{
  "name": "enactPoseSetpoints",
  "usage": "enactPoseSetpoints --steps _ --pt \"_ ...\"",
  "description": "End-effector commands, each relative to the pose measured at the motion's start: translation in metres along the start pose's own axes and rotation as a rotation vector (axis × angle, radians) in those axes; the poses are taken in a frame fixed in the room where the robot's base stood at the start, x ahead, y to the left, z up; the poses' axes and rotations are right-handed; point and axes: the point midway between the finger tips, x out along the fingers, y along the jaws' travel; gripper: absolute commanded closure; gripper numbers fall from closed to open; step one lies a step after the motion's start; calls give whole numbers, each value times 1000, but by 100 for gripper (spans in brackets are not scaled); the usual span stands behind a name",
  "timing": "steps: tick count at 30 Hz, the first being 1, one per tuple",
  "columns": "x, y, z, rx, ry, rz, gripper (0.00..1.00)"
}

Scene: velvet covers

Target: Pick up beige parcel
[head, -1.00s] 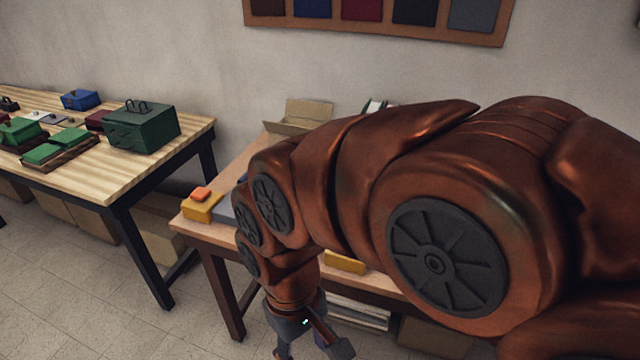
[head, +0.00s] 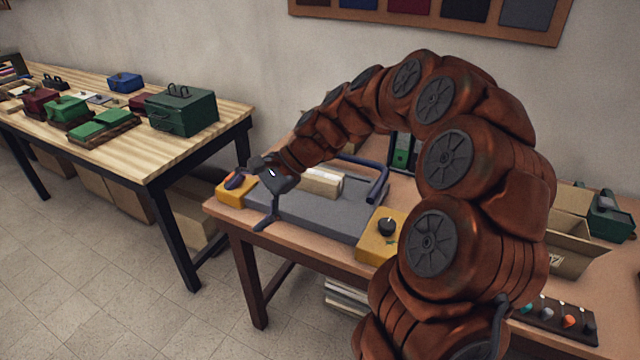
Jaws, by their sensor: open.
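The beige parcel (head: 322,182) lies on the grey bed of a press-like device (head: 330,217) on the right-hand table. Its near side and top show clearly. My gripper (head: 249,203) is open and empty, left of the parcel and apart from it. One finger partly hides that block.
A dark blue bar handle (head: 377,183) stands right of the parcel. A yellow block with a black knob (head: 381,237) sits at the table's front. An open cardboard box (head: 572,240) and a knob panel (head: 553,318) are at right. The left table (head: 190,149) holds several coloured boxes.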

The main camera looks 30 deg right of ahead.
Motion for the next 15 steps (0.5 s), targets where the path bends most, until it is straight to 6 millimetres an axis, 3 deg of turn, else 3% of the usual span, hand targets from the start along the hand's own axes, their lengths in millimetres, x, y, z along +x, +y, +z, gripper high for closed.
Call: enactPoseSetpoints --steps 1,7,11,15 --pt "-5 -10 -23 77 -9 -51 0" --pt "-38 -40 -113 388 -47 -265 0" --pt "-67 -43 -182 594 -67 -406 0" --pt "-98 -31 -252 789 -82 -544 0"
